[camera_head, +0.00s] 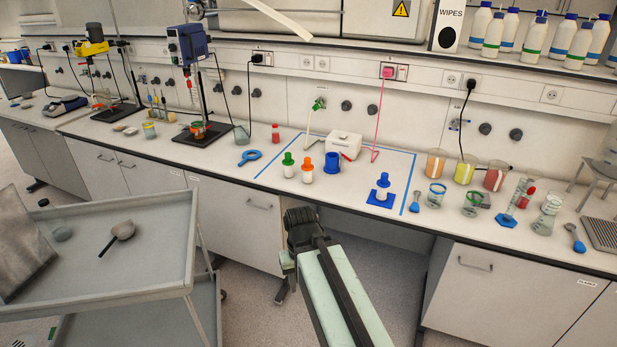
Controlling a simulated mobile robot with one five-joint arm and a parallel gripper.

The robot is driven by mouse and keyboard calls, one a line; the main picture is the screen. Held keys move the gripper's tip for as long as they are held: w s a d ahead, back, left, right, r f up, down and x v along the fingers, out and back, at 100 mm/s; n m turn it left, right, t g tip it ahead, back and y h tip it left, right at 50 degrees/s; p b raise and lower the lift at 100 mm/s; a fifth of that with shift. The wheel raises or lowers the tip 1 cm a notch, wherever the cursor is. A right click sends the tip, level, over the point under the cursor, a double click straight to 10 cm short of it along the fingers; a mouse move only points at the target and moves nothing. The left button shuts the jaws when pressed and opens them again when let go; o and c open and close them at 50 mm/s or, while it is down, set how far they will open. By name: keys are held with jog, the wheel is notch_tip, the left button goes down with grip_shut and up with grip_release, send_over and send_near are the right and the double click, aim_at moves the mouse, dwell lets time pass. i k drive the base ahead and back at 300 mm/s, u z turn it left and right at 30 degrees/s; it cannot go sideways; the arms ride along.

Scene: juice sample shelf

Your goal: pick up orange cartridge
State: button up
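The orange cartridge (307,170), white-bodied with an orange top, stands upright on the white bench inside a blue-taped area. A similar green-topped cartridge (288,166) stands just left of it, with a small gap. A blue cup-like holder (332,163) is close to its right. A white and blue cartridge (382,186) stands on a blue square base further right. My gripper (299,214) is dark and hangs in front of the bench edge, nearer the camera than the orange cartridge and apart from it. Its fingers are too small and dark to tell open from shut.
A white box device (344,145) with a tube stands behind the cartridges. Beakers of orange, yellow and red liquid (465,170) stand at right. A grey trolley (120,270) is at front left. Bench in front of the cartridges is clear.

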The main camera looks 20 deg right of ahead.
aim_at(307, 168)
jog(key=z, duration=0.2)
jog(key=i, duration=0.95)
jog(key=u, duration=0.35)
jog(key=i, duration=1)
jog(key=u, duration=0.85)
jog(key=k, duration=0.8)
jog(key=u, duration=0.15)
jog(key=i, duration=0.95)
jog(key=z, duration=0.05)
